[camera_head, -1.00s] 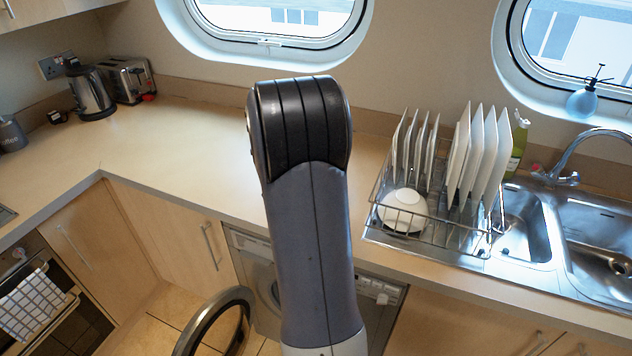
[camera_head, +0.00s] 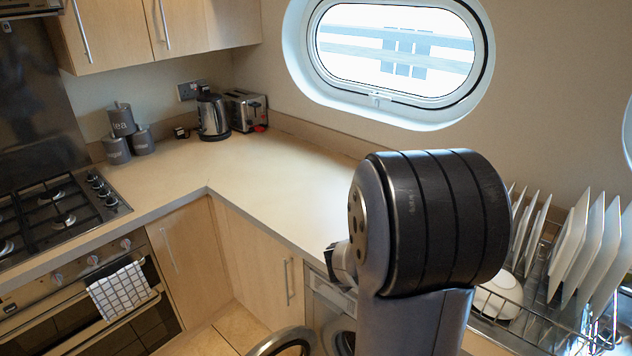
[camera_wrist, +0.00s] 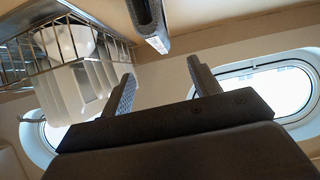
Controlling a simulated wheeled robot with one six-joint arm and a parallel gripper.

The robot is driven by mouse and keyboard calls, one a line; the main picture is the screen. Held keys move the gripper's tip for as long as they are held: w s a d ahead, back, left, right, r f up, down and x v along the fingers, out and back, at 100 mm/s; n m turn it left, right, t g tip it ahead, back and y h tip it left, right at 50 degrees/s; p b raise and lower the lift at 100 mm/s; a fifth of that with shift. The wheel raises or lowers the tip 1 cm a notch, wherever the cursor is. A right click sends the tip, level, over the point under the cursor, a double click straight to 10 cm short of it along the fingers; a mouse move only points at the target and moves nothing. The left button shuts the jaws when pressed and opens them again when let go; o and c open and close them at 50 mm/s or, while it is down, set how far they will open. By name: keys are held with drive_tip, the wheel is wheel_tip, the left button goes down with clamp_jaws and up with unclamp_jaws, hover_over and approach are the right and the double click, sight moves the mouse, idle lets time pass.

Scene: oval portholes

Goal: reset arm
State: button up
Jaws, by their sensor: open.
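My gripper (camera_wrist: 161,70) shows in the wrist view, with its two fingers apart and nothing between them. My arm (camera_head: 430,225) is raised in the middle right of the head view, with its large black-banded joint in front of the counter and dish rack. A small dark part of the arm shows to the left of that joint; I cannot tell whether it belongs to the gripper. The dish rack (camera_wrist: 100,35) with pale dishes is at the top left of the wrist view, apart from the fingers.
The dish rack (camera_head: 540,325) with upright plates (camera_head: 580,240) is at the right. A kettle (camera_head: 213,117), a toaster (camera_head: 245,110) and grey canisters (camera_head: 122,120) stand at the back. The counter (camera_head: 270,180) between is clear. A round appliance door (camera_head: 285,343) stands open below.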

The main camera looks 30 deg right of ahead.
drive_tip(key=b+x, duration=0.1)
drive_tip(key=x, duration=0.9)
drive_tip(key=shift+d+f, duration=0.15)
drive_tip(key=shift+d, duration=0.05)
drive_tip(key=shift+w+d+r+p, duration=0.2)
drive_tip(key=shift+d+r+p, duration=0.05)
drive_tip(key=shift+r+p, duration=0.2)
drive_tip(key=shift+a+r+p, duration=0.1)
drive_tip(key=shift+r+p, duration=1.4)
drive_tip(key=shift+p, duration=0.1)
drive_tip(key=shift+f, duration=0.15)
